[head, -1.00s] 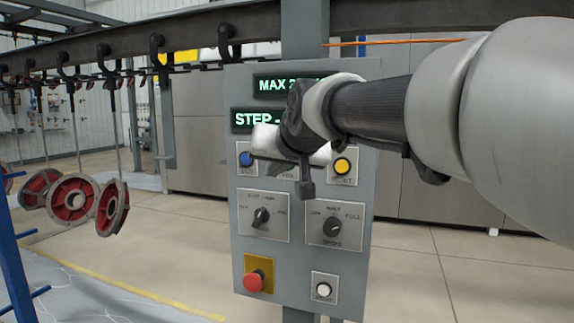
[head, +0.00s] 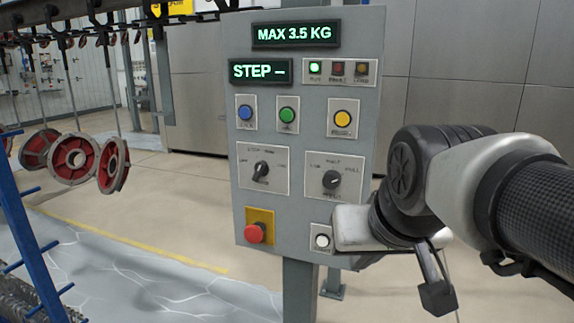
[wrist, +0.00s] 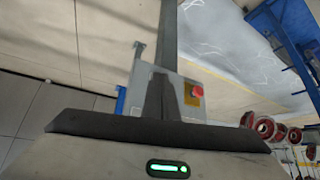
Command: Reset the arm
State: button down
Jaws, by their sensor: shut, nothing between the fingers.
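My arm reaches in from the right of the head view. My gripper (head: 338,256) is beside the lower right part of the grey control panel (head: 305,215), near the white button (head: 321,241). Its fingers are mostly hidden behind my wrist in the head view. In the wrist view my gripper (wrist: 160,100) shows dark and closed, with nothing held. The panel's lower part and its red button (wrist: 196,92) show beyond it there.
The panel carries a blue button (head: 245,113), a green button (head: 287,115), a yellow button (head: 342,118), two dials and displays reading "MAX 3.5 KG" and "STEP –". Floor is clear behind.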

jog(key=s+d+f+g, duration=0.2)
jog(key=s+d+f, duration=0.1)
jog(key=s+f, duration=0.35)
notch_tip(320, 180, up, 13)
jog(key=s+p, duration=0.1)
jog(key=p, duration=1.2)
jog(key=shift+s+a+r, duration=0.15)
jog(key=shift+s+a, duration=0.05)
dwell(5.3)
